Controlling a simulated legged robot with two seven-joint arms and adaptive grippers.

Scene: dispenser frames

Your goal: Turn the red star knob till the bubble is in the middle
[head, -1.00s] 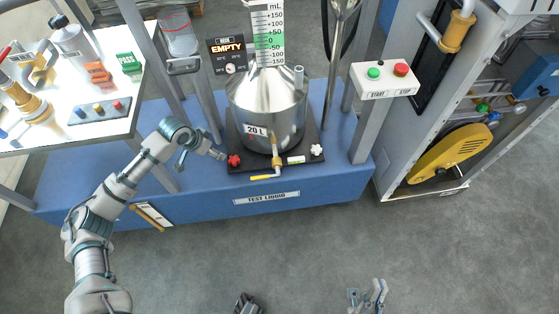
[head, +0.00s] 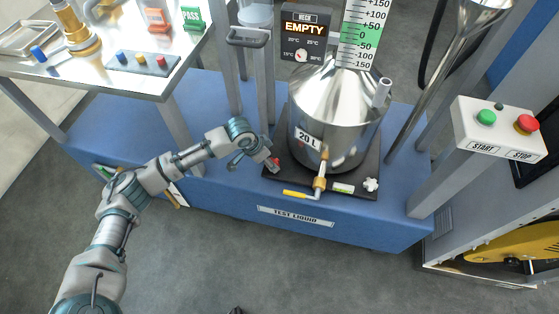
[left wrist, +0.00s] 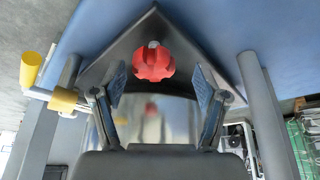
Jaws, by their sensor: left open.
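The red star knob (left wrist: 153,63) sits on a corner of the dark base plate in the left wrist view, between and just beyond the spread fingertips of my open left gripper (left wrist: 159,82). No finger clearly touches it. In the head view my left gripper (head: 268,161) is at the plate's left front corner, and only a bit of the red knob (head: 276,163) shows. The level vial (head: 343,188) is a small pale strip with green on the front of the plate; its bubble is too small to make out. My right gripper is not in view.
The steel 20 L vessel (head: 330,125) stands on the dark plate (head: 290,180), with a yellow-handled tap (head: 297,194) in front. A white star knob (head: 371,184) is at the plate's right front. Grey frame posts (head: 262,85) stand close to my left arm.

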